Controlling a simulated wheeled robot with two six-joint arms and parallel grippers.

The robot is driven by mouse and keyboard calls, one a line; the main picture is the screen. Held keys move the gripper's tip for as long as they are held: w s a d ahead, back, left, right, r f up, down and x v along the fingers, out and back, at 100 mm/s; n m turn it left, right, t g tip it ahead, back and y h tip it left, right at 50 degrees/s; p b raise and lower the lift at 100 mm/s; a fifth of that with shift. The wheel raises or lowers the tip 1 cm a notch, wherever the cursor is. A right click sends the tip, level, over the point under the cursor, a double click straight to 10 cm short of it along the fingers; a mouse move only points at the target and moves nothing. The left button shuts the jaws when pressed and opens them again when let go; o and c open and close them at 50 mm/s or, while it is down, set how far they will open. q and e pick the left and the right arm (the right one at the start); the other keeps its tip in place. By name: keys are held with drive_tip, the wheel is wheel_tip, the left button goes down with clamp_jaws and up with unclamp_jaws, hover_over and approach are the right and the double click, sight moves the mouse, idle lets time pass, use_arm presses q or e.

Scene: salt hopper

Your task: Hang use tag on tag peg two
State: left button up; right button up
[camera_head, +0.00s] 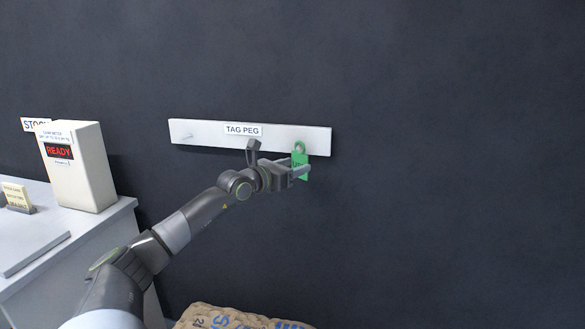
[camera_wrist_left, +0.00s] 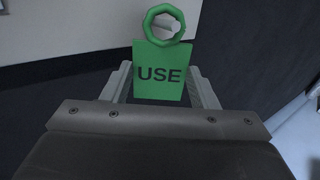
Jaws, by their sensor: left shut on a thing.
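My left gripper (camera_head: 304,172) is shut on the green use tag (camera_head: 300,161) in front of the right end of the white peg board (camera_head: 210,141). In the left wrist view the tag (camera_wrist_left: 159,73) is upright between the fingers (camera_wrist_left: 160,88), with "USE" facing the camera. Its ring is at the top. A pale peg end (camera_wrist_left: 172,26) shows within the ring's opening; I cannot tell how far it passes through. Another peg (camera_head: 187,136), at the board's left end, is bare. My right gripper is not in view.
A white box marked "READY" (camera_head: 83,176) stands on a pale counter (camera_head: 75,243) at the left. A burlap sack (camera_head: 215,318) lies below, at the bottom edge. The dark wall right of the board is clear.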

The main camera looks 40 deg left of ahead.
use_arm(q)
drive_tip(key=shift+f, duration=0.15)
drive_tip(key=o, duration=1)
drive_tip(key=shift+a, duration=0.1)
drive_tip(key=shift+o, duration=0.2)
